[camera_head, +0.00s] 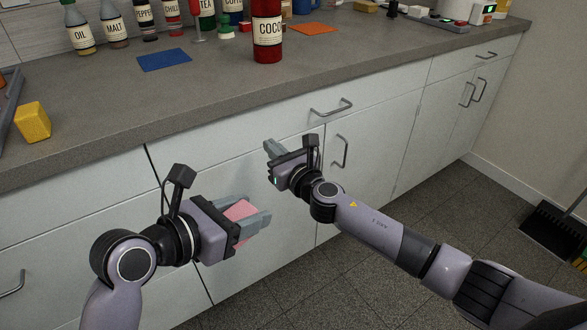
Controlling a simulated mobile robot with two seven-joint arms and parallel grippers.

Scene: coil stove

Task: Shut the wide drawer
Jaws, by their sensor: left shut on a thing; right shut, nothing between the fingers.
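The wide drawer (235,130) is the white front under the counter edge, with a grey bar handle (331,107). Its front looks flush or nearly flush with the cabinet; a dark gap shows at its left edge, and I cannot tell if it is fully in. My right gripper (269,147) is shut and empty, its fingertips at or close to the lower part of the drawer front; contact cannot be told. My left gripper (264,220) is shut on a pink object (240,210), lower down in front of the cabinet doors. The fingers partly hide the object.
The grey counter (210,90) holds several bottles, a red cocoa jar (267,35), a blue mat (164,60), an orange mat (314,29) and a yellow block (33,122). A door handle (341,151) sticks out right of my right gripper. Dark floor (440,205) lies at right.

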